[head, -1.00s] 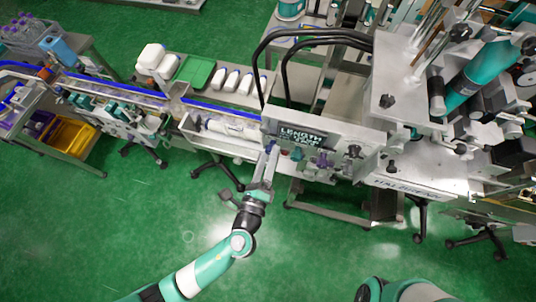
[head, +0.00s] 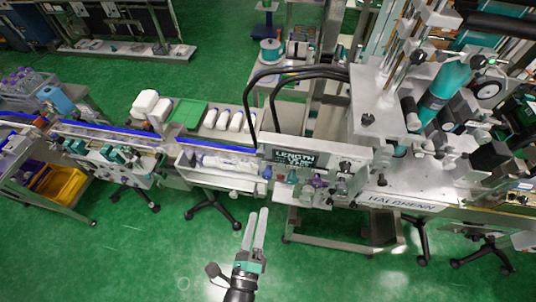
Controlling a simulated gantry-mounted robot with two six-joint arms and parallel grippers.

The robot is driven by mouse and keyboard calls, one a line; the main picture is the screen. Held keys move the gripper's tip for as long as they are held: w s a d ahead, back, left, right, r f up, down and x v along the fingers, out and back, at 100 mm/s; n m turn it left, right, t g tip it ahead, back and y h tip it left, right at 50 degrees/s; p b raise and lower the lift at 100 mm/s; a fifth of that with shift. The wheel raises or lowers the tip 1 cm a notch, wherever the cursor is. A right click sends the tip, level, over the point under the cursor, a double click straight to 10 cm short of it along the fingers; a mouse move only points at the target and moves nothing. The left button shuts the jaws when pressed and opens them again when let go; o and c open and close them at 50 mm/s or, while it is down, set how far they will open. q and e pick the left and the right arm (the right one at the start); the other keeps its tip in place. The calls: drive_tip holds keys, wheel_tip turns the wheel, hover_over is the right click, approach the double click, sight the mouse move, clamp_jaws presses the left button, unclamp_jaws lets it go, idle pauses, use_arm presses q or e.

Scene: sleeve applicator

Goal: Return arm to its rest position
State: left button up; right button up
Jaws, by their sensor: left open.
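My left gripper (head: 255,230) shows at the bottom centre of the head view, its two pale fingers pointing up and slightly parted. It is open and empty, over the green floor in front of the machine. The sleeve applicator (head: 315,156) stands beyond it, with a front panel marked "LENGTH" and small coloured knobs (head: 293,176) along its lower edge. The fingertips appear apart from the knobs and panel. My right gripper is not in view.
A conveyor (head: 110,133) with blue rails runs left from the machine. White bottles (head: 222,120) and a green tray (head: 189,113) lie behind it. A yellow bin (head: 62,184) is at the far left. Open green floor (head: 130,255) lies in front. Machine legs and casters stand at lower right.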

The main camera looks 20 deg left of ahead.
use_arm(q)
drive_tip(key=w+a+r+n+t+y+p, duration=0.1)
drive_tip(key=w+a+r+n+y, duration=0.3)
drive_tip(key=r, duration=0.8)
drive_tip(key=w+a+r+n+y, duration=0.15)
drive_tip(key=a+r+n, duration=0.45)
drive_tip(key=r, duration=0.6)
drive_tip(key=w+a+r+n+t+y+p, duration=0.1)
drive_tip(key=w+a+r+n+y, duration=0.4)
drive_tip(key=r, duration=0.7)
drive_tip(key=s+r+n+t+h, duration=0.1)
drive_tip(key=s+r+n+h, duration=0.15)
drive_tip(key=r, duration=0.45)
drive_tip(key=s+r+n+t+h, duration=0.1)
drive_tip(key=s+r+n+t, duration=0.1)
drive_tip(key=r+n, duration=0.3)
drive_tip(key=s+d+r+m+t+h, duration=0.1)
drive_tip(key=s+d+r+t+h, duration=0.3)
drive_tip(key=h, duration=0.8)
drive_tip(key=s+d+r, duration=0.2)
drive_tip(key=d+r, duration=0.2)
drive_tip(key=shift+s+r+t, duration=0.3)
drive_tip(key=shift+r, duration=0.05)
